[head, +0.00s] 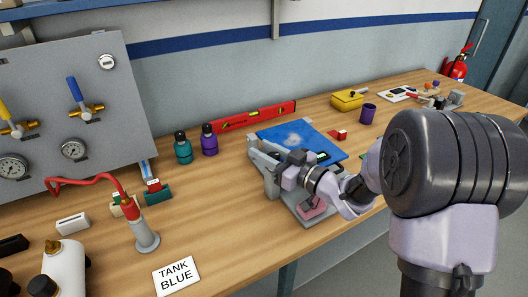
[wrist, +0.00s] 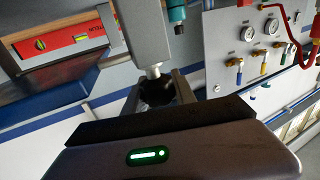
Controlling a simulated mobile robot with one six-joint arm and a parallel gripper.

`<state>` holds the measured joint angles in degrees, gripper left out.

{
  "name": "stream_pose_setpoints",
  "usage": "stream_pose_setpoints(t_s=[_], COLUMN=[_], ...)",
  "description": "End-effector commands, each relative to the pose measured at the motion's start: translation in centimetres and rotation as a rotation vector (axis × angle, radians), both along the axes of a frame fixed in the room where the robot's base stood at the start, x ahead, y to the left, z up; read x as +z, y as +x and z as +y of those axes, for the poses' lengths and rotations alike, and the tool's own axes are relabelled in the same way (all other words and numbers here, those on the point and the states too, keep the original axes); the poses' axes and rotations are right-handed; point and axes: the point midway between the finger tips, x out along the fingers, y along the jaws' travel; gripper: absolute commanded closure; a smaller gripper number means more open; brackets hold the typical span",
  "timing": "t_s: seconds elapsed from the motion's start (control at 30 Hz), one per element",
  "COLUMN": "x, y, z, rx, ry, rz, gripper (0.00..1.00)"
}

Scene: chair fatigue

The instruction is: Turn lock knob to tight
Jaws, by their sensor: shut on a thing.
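A grey fixture (head: 258,160) stands on the bench, with its base under my arm. In the wrist view its grey upright (wrist: 143,30) carries a short silver shaft (wrist: 153,71) that ends in a black lock knob (wrist: 157,92). My gripper (wrist: 158,96) is shut on this knob, with one grey finger on each side of it. In the head view my gripper (head: 284,173) is at the fixture, and my wrist hides the knob. No tight or loose mark on the knob can be made out.
A blue mat (head: 300,138) lies behind the fixture, with a red level (head: 250,115) beyond. Two bottles, teal (head: 183,148) and purple (head: 209,140), stand to the left. A gauge panel (head: 75,110) fills the far left.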

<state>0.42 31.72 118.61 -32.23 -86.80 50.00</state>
Motion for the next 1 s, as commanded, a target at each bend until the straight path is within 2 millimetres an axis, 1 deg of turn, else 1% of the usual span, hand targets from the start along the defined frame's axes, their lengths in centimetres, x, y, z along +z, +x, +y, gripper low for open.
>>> stream_pose_setpoints(t_s=[0.27, 1.0], x=[-0.3, -0.2], y=[0.3, 1.1], z=[-0.2, -1.8], rx=[-0.177, -0.872], ry=[0.000, -0.004], rz=[0.001, 0.002], gripper=[1.00, 1.00])
